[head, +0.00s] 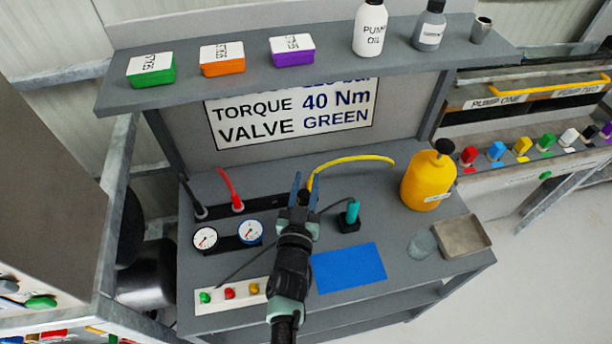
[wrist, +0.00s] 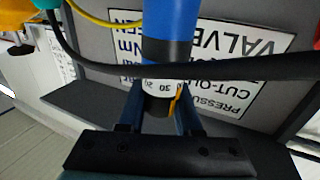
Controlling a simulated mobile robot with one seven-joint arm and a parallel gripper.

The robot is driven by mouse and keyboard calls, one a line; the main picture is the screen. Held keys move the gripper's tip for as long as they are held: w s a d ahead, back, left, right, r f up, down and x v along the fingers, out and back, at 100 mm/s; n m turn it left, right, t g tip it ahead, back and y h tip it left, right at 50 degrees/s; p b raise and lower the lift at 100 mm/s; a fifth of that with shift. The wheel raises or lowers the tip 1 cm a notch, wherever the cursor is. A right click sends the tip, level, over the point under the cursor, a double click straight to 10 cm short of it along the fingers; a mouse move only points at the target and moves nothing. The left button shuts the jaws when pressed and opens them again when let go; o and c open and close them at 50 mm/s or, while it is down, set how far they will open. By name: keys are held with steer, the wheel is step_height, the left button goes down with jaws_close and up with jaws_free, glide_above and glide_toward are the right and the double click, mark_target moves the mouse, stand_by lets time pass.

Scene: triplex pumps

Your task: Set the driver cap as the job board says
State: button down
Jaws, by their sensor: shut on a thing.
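In the wrist view a blue driver body (wrist: 170,30) with a black band leads to a white cap (wrist: 160,86) marked with numbers; 20 and 30 are readable. A thin orange-yellow pointer (wrist: 174,103) lies beside the scale. My gripper (wrist: 160,98) has its fingers on either side of the cap and is shut on it. In the head view my gripper (head: 304,186) is over the bench, and the cap is not clearly seen. The job board (head: 292,113) reads torque 40 Nm and valve green; its top line is partly hidden by the shelf.
On the bench (head: 390,215) are two gauges (head: 228,235), a teal-handled thing (head: 352,212) in a black base, a blue mat (head: 348,268), a yellow can (head: 427,182) and a metal tray (head: 463,237). A black cable (wrist: 235,72) crosses close above my fingers.

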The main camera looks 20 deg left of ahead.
steer(key=shift+f, duration=0.15)
steer(key=c, duration=0.6)
jaws_free()
steer(key=b+v, duration=0.1)
steer(key=v, duration=1.2)
steer(key=shift+b, duration=0.4)
